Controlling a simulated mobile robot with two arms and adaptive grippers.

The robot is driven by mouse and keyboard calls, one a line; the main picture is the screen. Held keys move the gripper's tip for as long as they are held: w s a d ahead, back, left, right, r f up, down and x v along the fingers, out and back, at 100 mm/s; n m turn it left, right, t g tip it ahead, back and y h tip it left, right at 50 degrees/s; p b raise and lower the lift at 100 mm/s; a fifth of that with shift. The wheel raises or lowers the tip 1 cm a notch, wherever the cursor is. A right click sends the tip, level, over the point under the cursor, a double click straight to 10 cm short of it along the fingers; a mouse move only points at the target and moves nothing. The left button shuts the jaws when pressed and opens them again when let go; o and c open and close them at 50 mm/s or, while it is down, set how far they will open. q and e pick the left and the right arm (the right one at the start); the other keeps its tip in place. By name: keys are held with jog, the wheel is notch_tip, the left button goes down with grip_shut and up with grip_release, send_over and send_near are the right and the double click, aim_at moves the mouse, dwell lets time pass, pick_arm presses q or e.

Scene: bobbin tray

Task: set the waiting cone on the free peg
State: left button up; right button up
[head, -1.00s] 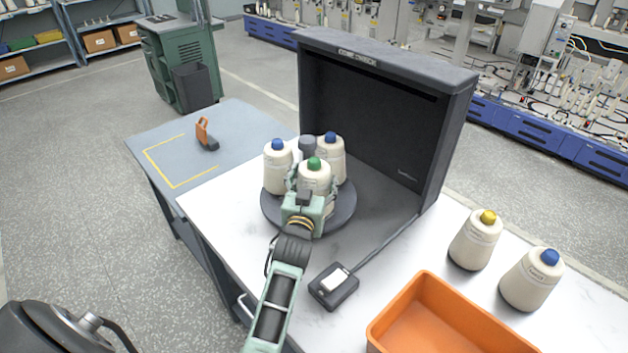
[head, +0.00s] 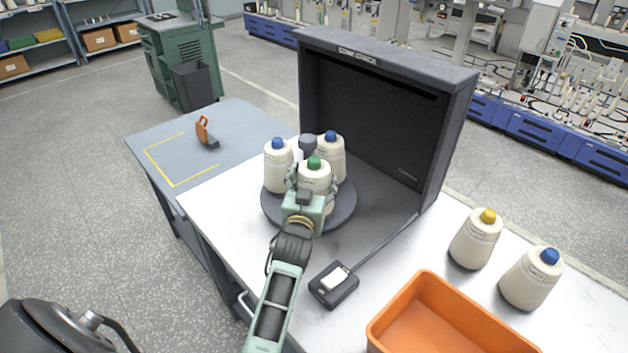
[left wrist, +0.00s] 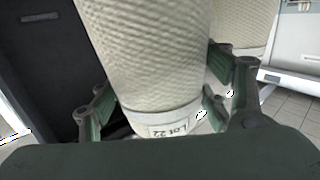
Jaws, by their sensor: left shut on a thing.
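My left gripper (head: 312,188) is shut on a cream cone with a green top (head: 314,176), over the front part of a dark round turntable (head: 275,216). In the left wrist view the held cone (left wrist: 155,60) fills the middle between the two fingers, with a "Lot 22" label near its end. Two blue-topped cones, one at left (head: 277,168) and one at right (head: 330,157), stand on the turntable behind it. The gripper hides the held cone's lower part and any peg under it. I cannot tell whether its base touches the turntable. My right gripper is not in view.
A dark hood (head: 375,130) stands behind the turntable. A control box (head: 334,285) with a cable sits in front. An orange bin (head: 440,295), a yellow-topped cone (head: 475,240) and another blue-topped cone (head: 530,280) are at right. A yellow-marked area (head: 165,160) lies at left.

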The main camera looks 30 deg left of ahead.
aim_at(314, 159)
pick_arm(q)
jog(key=shift+f+b, duration=0.65)
jog(key=shift+f, duration=0.15)
jog(key=o, duration=1.5)
jog(key=shift+o, duration=0.2)
notch_tip(314, 159, up, 10)
jog(key=shift+r, duration=0.1)
